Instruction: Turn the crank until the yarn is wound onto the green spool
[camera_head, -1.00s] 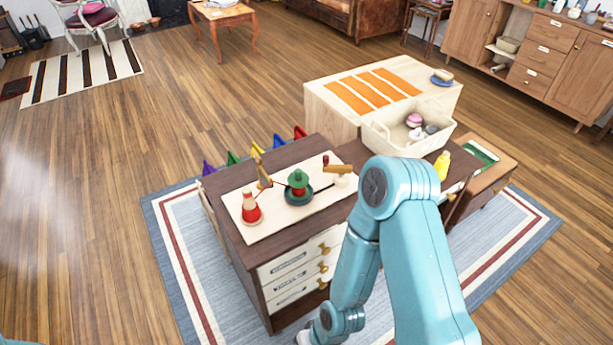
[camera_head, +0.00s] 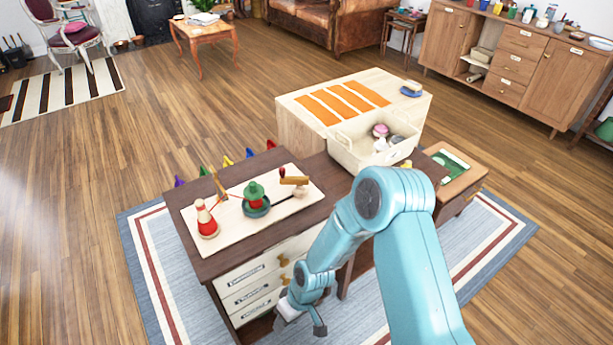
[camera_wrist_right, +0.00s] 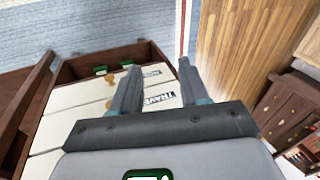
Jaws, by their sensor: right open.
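The green spool (camera_head: 254,189) stands upright on a dark round base on a pale board (camera_head: 237,229) on top of a brown cabinet. Some red shows around its lower part. A red cone of yarn (camera_head: 207,222) stands at the board's left end. A thin red strand runs from the cone's side past a wooden post (camera_head: 219,187) toward the spool. The wooden crank (camera_head: 294,180) with a red knob is right of the spool. My right gripper (camera_wrist_right: 158,76) is open and empty, low in front of the cabinet drawers. My left gripper is out of view.
Cabinet drawers (camera_head: 258,280) with labels and wooden knobs face my right arm. A cream bin (camera_head: 350,157) of objects stands right of the board. Coloured pointed pieces (camera_head: 228,160) line the cabinet's far edge. The space above the board is clear.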

